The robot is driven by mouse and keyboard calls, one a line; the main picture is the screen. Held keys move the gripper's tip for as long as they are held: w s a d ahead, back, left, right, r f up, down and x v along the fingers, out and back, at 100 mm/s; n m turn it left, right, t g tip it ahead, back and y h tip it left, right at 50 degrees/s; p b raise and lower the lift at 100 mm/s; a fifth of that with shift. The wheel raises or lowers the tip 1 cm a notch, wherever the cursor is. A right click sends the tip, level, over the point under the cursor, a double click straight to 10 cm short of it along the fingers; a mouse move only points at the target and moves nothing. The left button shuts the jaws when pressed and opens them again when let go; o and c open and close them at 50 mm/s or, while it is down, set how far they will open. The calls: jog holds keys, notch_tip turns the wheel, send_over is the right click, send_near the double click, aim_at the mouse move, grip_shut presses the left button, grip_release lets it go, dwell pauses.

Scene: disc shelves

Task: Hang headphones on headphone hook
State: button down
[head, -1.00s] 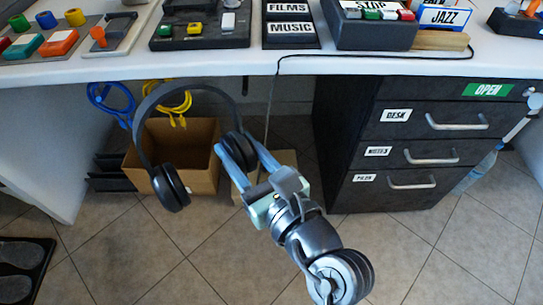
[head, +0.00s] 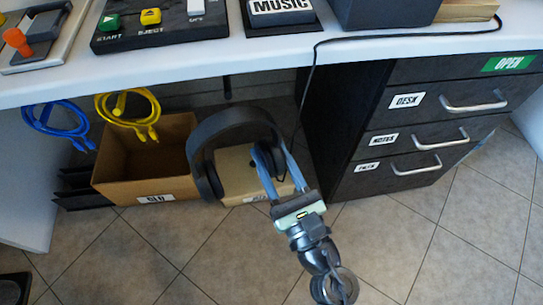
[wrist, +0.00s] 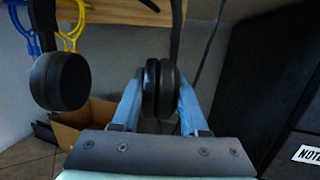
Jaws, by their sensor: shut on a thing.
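The black headphones (head: 232,116) hang in the air in front of the desk's underside, with the band upward. My gripper (head: 270,152) has its blue fingers closed on the right ear cup. In the wrist view that cup sits between the fingers (wrist: 160,88), and the other ear cup (wrist: 60,80) hangs free at left. A short dark peg (head: 227,87) juts down under the desk edge, above the headphones. It may be the headphone hook, but its shape is unclear. The headphones are apart from it.
Blue (head: 55,122) and yellow (head: 130,112) cables hang under the desk (head: 170,72) at left. Below are an open cardboard box (head: 150,187) and another box behind the headphones. A dark drawer cabinet (head: 345,150) stands at right. A black cable (head: 312,70) drops over the desk edge.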

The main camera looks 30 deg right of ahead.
jog(key=w+d+f+b, duration=0.1)
jog(key=w+d, duration=0.1)
jog(key=w, duration=0.7)
jog(key=shift+w+d+f, duration=0.15)
jog(key=shift+w+d, duration=0.15)
jog(key=shift+d, duration=0.05)
dwell(0.6)
dwell(0.6)
jog(key=shift+c, duration=1.8)
grip_release()
jog(key=s+f+p, duration=0.2)
jog(key=s, duration=1)
jog(key=shift+s, duration=0.4)
